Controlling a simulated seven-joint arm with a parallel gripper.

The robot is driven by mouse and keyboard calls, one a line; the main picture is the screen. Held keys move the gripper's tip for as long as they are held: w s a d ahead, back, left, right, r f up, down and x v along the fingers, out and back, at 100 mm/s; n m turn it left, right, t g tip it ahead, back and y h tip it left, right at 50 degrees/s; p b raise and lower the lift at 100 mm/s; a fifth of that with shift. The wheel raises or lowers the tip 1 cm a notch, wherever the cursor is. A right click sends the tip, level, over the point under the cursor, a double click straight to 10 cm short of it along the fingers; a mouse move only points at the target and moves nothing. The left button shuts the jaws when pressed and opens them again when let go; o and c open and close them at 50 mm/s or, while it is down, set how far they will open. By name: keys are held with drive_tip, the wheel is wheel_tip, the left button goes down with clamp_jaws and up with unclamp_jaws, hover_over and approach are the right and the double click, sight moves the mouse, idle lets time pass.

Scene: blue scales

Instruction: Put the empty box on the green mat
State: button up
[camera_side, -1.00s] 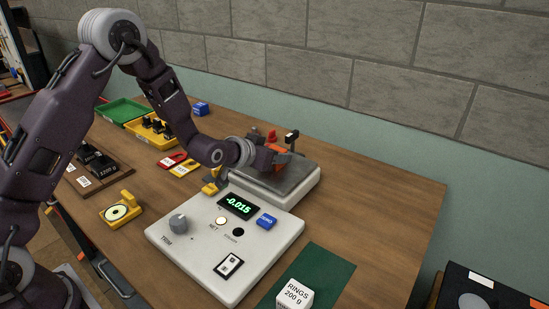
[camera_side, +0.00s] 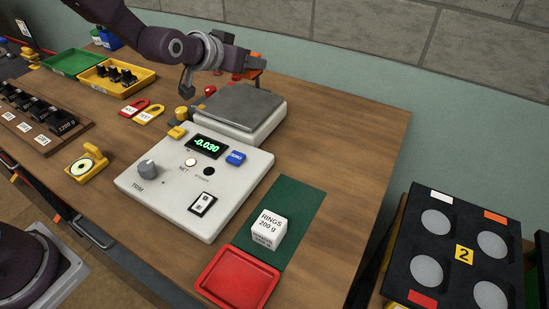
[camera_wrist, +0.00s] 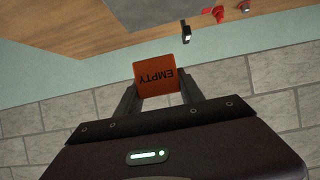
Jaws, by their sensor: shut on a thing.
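The empty box is an orange block marked "EMPTY", upside down in the wrist view (camera_wrist: 158,80). My gripper (camera_wrist: 160,92) is shut on it, one finger on each side. In the side view my gripper (camera_side: 240,56) is raised behind the scale pan, with the orange box (camera_side: 257,64) partly hidden at its end. The green mat (camera_side: 297,200) lies in front, right of the scale's control panel. A white block marked "RINGS 200 g" (camera_side: 266,229) stands on its near part; the mat's far part is bare.
The scale pan (camera_side: 240,107) is clear; its panel (camera_side: 160,180) reads -0.030. A red tray (camera_side: 237,279) sits at the mat's near end. Red knobs and a small black post (camera_wrist: 185,32) stand near the pan. A black numbered rack (camera_side: 455,255) is beyond the table's right edge.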

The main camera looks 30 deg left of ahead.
drive_tip(key=s+d+f, duration=0.2)
drive_tip(key=s+d, duration=0.1)
drive_tip(key=d, duration=0.3)
drive_tip(key=s+d+f, duration=0.2)
drive_tip(key=s+d, duration=0.1)
drive_tip(key=d, duration=0.3)
hover_over(281, 193)
wheel_tip(281, 193, down, 3)
wheel_tip(281, 193, down, 10)
drive_tip(key=shift+s+r, duration=0.1)
drive_tip(key=shift+r, duration=0.1)
drive_tip(key=shift+f, duration=0.1)
drive_tip(key=o, duration=1)
drive_tip(key=shift+f, duration=0.1)
drive_tip(key=shift+o, duration=0.2)
